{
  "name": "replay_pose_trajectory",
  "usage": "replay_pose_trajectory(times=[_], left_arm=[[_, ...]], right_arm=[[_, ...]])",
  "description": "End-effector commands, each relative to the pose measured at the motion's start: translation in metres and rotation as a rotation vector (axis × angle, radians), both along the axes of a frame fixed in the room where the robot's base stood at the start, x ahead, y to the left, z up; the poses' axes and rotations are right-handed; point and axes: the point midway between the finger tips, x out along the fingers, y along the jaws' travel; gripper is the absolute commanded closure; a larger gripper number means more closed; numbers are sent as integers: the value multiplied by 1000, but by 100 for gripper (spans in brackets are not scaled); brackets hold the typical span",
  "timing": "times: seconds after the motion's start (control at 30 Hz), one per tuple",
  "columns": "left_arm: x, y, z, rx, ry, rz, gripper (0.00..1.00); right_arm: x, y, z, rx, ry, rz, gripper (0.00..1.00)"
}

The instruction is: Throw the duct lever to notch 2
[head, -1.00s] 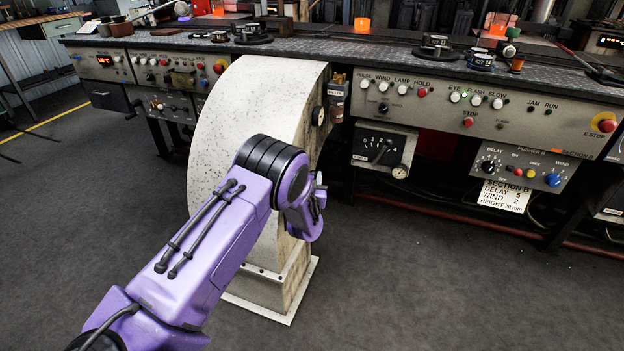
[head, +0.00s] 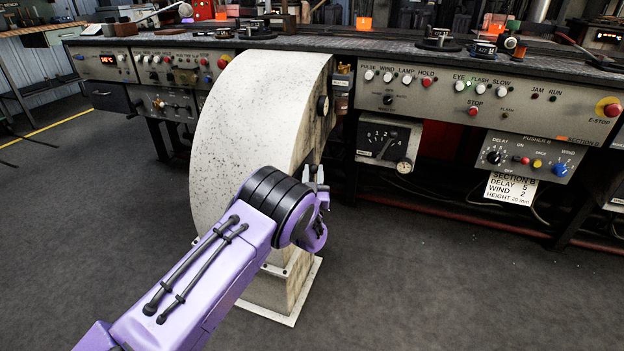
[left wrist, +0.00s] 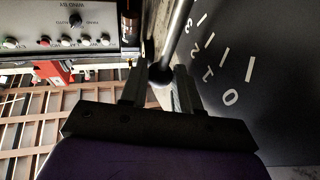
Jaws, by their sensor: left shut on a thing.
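The duct lever shows in the left wrist view as a bright metal rod (left wrist: 177,32) with a dark rounded end (left wrist: 160,75). My left gripper (left wrist: 160,88) is shut on that end, one finger on each side. Beside it is a black scale plate (left wrist: 275,110) with white ticks and numerals, 0 and 1 the clearest. I cannot tell which notch the lever stands at. In the head view my left gripper (head: 314,176) is at the right side of the pale speckled duct (head: 245,130); the lever is not distinguishable there. My right gripper is not in view.
A long console (head: 440,92) with knobs and buttons runs behind the duct. A dial box (head: 382,142) with a pointer hangs under it, and a card (head: 511,189) reads Section B, delay 5, wind 2. The floor in front is clear.

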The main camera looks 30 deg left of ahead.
Motion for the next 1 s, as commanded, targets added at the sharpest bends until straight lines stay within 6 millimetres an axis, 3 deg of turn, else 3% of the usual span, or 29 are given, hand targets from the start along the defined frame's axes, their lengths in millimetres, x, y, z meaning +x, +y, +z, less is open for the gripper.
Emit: replay_pose_trajectory(times=[0.13, 0.17, 0.53, 0.8, 1.0], left_arm=[[0, -1, 0, 0, 3, -7, 100], [-1, -1, 0, 1, 3, -6, 59], [-7, -3, -2, 1, 4, -4, 59], [-59, -30, -22, 2, 9, -8, 59], [-86, -42, -32, 2, 5, -7, 59]], right_arm=[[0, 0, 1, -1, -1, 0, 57], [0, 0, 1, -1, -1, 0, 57], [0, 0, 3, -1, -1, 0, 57], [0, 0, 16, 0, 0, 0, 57], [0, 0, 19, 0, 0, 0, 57]])
